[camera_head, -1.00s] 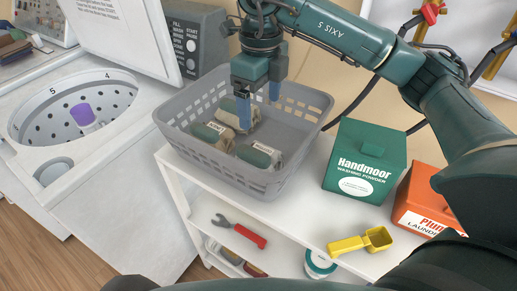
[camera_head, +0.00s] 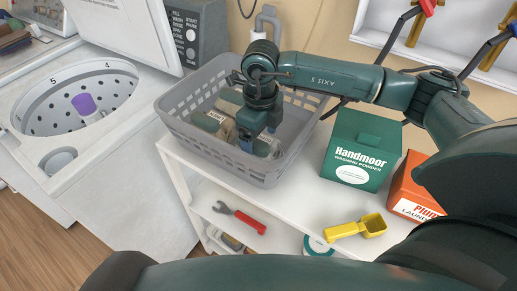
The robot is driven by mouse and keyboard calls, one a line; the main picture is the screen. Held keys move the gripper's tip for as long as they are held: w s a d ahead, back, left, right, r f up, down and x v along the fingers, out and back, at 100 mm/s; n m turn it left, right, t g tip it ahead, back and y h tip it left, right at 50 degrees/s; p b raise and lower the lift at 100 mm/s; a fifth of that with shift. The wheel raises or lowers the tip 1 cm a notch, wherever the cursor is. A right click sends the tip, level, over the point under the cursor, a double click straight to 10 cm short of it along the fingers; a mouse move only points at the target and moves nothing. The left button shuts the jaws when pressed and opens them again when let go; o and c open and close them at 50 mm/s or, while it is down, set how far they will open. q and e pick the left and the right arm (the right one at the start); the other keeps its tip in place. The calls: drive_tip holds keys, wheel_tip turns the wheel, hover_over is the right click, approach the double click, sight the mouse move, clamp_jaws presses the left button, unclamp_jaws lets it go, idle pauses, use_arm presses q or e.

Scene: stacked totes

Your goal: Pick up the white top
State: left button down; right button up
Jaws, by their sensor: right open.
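I cannot tell which is the white top; the labels are too small to read. My right gripper (camera_head: 258,138) points down into the basket, open, at the front right bundle and partly hiding it. I cannot tell if its fingers touch the bundle. My left gripper is out of view.
The basket stands on a white shelf unit (camera_head: 295,195). A green washing powder box (camera_head: 362,150), an orange box (camera_head: 412,190) and a yellow scoop (camera_head: 358,228) are to its right. A red-handled wrench (camera_head: 240,218) lies on the lower shelf. An open washer (camera_head: 75,105) is at left.

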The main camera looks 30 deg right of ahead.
drive_tip(key=shift+f, duration=0.2)
drive_tip(key=c, duration=1.1)
